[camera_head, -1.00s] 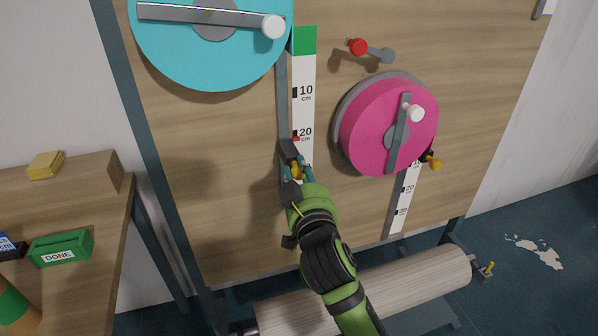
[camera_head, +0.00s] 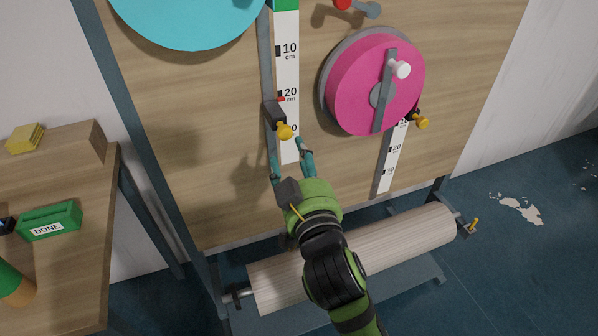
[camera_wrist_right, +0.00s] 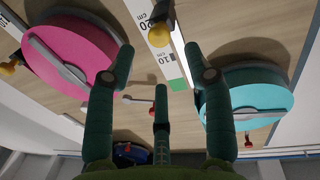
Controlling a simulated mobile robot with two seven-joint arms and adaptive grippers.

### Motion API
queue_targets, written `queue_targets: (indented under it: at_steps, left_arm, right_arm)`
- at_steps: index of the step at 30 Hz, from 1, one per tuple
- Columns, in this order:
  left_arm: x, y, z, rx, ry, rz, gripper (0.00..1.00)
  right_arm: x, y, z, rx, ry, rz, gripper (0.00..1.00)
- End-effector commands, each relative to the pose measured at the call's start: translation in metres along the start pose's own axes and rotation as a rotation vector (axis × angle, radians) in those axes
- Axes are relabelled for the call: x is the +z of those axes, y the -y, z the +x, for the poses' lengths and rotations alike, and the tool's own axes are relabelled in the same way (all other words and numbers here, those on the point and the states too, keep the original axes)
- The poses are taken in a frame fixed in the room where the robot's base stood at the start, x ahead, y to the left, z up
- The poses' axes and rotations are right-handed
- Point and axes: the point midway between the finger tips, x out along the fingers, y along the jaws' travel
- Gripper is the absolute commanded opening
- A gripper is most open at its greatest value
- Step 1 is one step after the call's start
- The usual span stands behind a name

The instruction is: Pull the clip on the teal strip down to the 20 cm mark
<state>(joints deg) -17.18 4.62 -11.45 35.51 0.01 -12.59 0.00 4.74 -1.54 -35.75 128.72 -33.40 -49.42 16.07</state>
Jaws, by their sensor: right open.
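The clip (camera_head: 274,115) is a dark block with a yellow knob (camera_head: 285,131) at the strip's left side. Its red pointer (camera_head: 281,99) sits at the 20 cm mark, very slightly below the tick. My right gripper (camera_head: 290,158) is open and empty just below the knob, apart from it. In the right wrist view, the open fingers (camera_wrist_right: 158,58) face the board, with the yellow knob (camera_wrist_right: 159,31) at the top. My left gripper is not in view.
A pink disc (camera_head: 360,85) with its own strip (camera_head: 390,160) and yellow knob (camera_head: 422,122) is on the right. A pale roller (camera_head: 375,255) lies below the board. A side table (camera_head: 85,210) at left holds a green DONE box (camera_head: 50,222).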

Motion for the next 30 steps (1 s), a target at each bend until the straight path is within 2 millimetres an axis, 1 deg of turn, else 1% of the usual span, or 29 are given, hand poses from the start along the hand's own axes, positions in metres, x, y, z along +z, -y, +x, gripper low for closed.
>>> queue_targets:
  at_steps: [1, 3, 8, 24, 26, 28, 29, 30]
  left_arm:
    - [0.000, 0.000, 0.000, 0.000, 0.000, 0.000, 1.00]
    - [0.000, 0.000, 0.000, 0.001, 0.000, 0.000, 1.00]
    - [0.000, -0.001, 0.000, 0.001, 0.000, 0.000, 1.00]
    - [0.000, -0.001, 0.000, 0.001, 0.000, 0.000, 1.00]
    - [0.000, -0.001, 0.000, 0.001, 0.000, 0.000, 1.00]
    - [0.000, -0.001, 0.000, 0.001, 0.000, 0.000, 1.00]
    - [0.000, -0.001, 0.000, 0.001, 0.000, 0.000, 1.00]
    - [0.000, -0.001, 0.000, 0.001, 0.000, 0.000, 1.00]
  right_arm:
    - [0.000, 0.000, -0.009, 0.000, 0.001, 0.001, 0.52]
    - [0.001, 0.000, -0.019, 0.000, 0.001, 0.000, 0.52]
    - [0.000, 0.000, -0.032, 0.001, 0.000, 0.000, 0.52]
    - [0.002, 0.000, -0.033, 0.000, 0.003, -0.002, 0.52]
    - [0.009, 0.002, -0.031, -0.005, 0.019, -0.009, 0.52]
    - [0.031, 0.007, -0.024, -0.017, 0.059, -0.027, 0.52]
    - [0.044, 0.010, -0.020, -0.025, 0.083, -0.037, 0.52]
    - [0.067, 0.015, -0.015, -0.039, 0.124, -0.052, 0.52]
